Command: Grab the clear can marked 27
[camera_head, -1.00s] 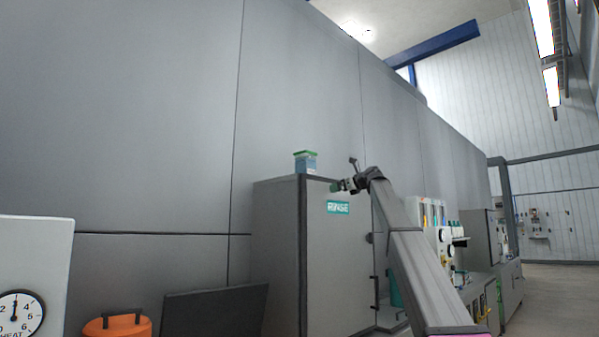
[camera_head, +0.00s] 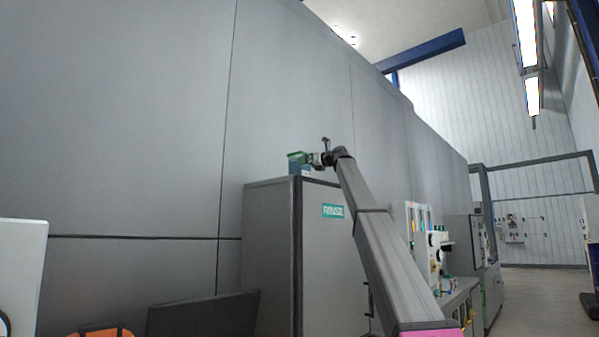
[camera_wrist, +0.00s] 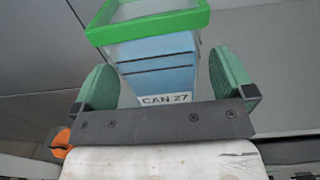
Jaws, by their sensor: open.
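The clear can marked 27 (camera_head: 297,165) has a green rim and blue contents, and stands on top of the grey cabinet (camera_head: 270,230) in the head view. In the wrist view the can (camera_wrist: 158,65) shows upright ahead, with its label reading "CAN 27". My gripper (camera_head: 313,160) is at the can's right side in the head view. In the wrist view its two green fingers (camera_wrist: 165,88) are open, one on each side of the can's lower part. Gaps show between the fingers and the can, so it is not gripped.
A teal sign (camera_head: 333,211) is on the cabinet front. A dark panel (camera_head: 203,314) and an orange object (camera_head: 103,332) are low at the left. A bench with equipment (camera_head: 430,245) stands to the right. The grey wall (camera_head: 120,130) rises behind the cabinet.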

